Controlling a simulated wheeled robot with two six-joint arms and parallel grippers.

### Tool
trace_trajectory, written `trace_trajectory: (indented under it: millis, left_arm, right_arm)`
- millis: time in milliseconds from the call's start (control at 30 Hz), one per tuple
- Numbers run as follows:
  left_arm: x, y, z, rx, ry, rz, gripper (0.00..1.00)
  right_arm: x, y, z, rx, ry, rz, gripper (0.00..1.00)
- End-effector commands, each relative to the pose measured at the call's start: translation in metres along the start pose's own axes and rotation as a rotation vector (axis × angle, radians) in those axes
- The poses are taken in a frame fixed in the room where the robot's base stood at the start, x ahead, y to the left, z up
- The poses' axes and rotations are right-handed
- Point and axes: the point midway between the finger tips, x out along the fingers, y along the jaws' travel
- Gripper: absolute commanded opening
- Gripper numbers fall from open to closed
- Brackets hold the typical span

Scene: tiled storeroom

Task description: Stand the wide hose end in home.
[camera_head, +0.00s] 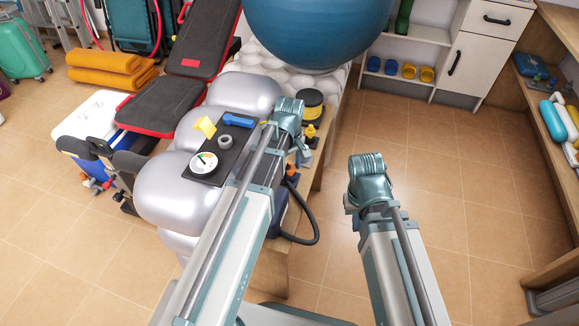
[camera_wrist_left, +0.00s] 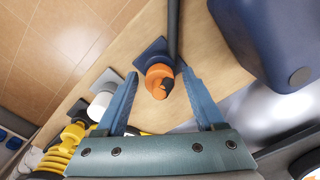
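An orange hose end (camera_wrist_left: 158,78) with a dark tip stands on or above a small dark blue square plate (camera_wrist_left: 148,52) on a wooden bench. It is small in the head view (camera_head: 292,171). A black hose (camera_head: 315,228) loops from near it towards the pump side. I cannot tell whether this is the wide end, or which plate is home. My left gripper (camera_wrist_left: 158,92) is open, its two blue fingers on either side of the orange end with gaps visible. My right gripper (camera_head: 367,165) hangs over the floor; its fingers are hidden.
A grey plate with a white piece (camera_wrist_left: 100,104) and yellow parts (camera_wrist_left: 74,132) stand beside the orange end. A blue box (camera_wrist_left: 270,40) is close right. Silver cushions bear a dark tray (camera_head: 222,165) with a gauge. Floor right of the bench is clear.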

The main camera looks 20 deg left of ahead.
Motion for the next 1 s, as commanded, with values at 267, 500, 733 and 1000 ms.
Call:
trace_trajectory:
  millis: [267,500,733,1000]
  left_arm:
    - [-0.004,0.000,0.000,0.000,0.000,0.000,0.71]
    - [-0.024,0.000,0.000,0.000,0.000,0.000,0.71]
    - [-0.057,0.000,0.000,0.000,0.000,0.000,0.71]
    - [-0.098,0.000,0.000,0.000,0.000,-0.001,0.71]
  right_arm:
    - [-0.004,0.000,0.000,0.000,0.000,0.000,0.00]
    - [-0.023,0.002,0.001,0.000,0.000,0.000,0.00]
    - [-0.056,0.005,0.003,0.000,0.000,0.000,0.00]
    - [-0.098,0.009,0.006,0.000,0.000,0.000,0.00]
